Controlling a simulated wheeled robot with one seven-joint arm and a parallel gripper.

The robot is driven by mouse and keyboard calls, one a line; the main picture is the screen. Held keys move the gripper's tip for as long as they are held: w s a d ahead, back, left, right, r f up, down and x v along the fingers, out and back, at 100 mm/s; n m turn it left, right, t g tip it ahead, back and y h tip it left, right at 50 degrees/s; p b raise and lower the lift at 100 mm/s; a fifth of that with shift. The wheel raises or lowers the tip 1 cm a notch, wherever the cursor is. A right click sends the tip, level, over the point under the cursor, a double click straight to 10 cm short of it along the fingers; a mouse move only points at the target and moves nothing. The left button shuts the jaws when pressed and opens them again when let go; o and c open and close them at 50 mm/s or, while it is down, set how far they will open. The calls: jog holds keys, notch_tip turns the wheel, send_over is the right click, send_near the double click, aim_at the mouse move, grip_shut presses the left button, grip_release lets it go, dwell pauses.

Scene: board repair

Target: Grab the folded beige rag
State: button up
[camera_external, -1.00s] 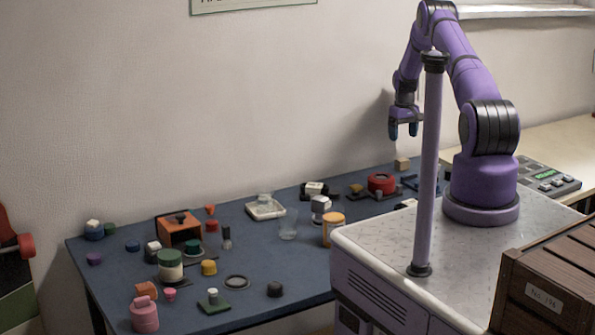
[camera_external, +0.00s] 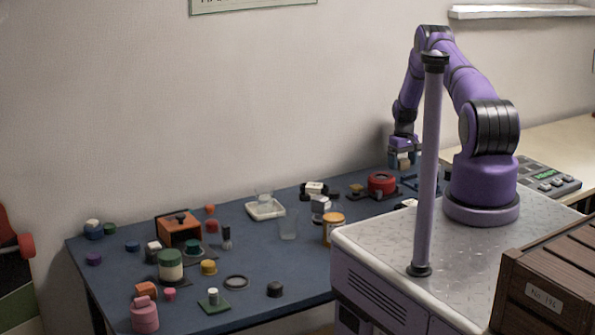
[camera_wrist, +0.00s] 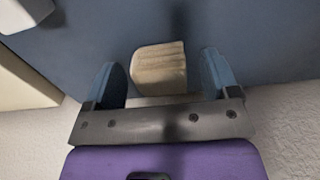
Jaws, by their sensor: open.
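The folded beige rag (camera_wrist: 158,68) lies on the blue table top, near its back edge by the wall. In the wrist view it shows between the two blue fingertips of my gripper (camera_wrist: 166,78), with a gap on each side. In the external view my gripper (camera_external: 404,160) is low over the far right part of the table, and the rag (camera_external: 403,163) shows partly between its fingers. My gripper is open and its fingers do not visibly touch the rag.
A red round object (camera_external: 382,183) stands just left of my gripper on the blue table (camera_external: 262,240). A white object (camera_wrist: 20,14) is at the upper left of the wrist view. The wall (camera_external: 200,120) is close behind. Many small items crowd the table's left.

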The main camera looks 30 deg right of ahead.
jog(key=c, duration=1)
jog(key=shift+r, duration=0.1)
